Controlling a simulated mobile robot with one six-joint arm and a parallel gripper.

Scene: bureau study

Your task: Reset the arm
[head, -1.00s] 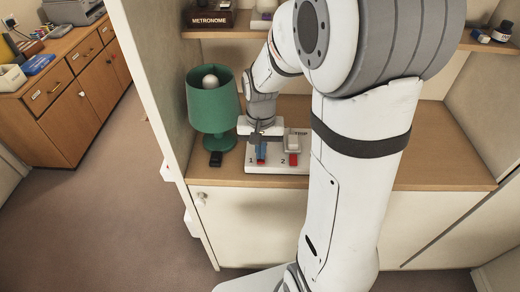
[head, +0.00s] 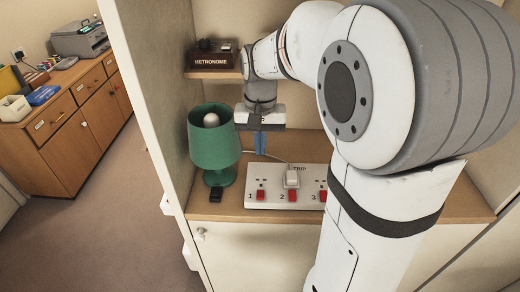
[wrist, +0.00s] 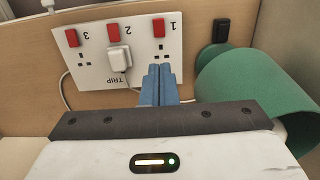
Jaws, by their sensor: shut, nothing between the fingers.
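My gripper (head: 260,142) hangs above the wooden counter (head: 400,205), with its blue fingers together and nothing between them. It also shows in the wrist view (wrist: 160,70). Below and in front of it is a white socket panel (head: 254,203) with red switches numbered 1, 2 and 3. A white plug (head: 291,177) sits in the middle socket, near the word TRIP, with a cable running from it. In the wrist view the panel (wrist: 95,75) appears upside down, and the fingertips appear apart from the switches. My arm covers the right part of the cabinet in the head view.
A green lamp (head: 214,145) stands close to the left of my gripper, with a small black switch (head: 216,194) in front of it. A metronome box (head: 212,60) sits on the shelf above. A wooden cabinet with drawers (head: 70,125) stands far left.

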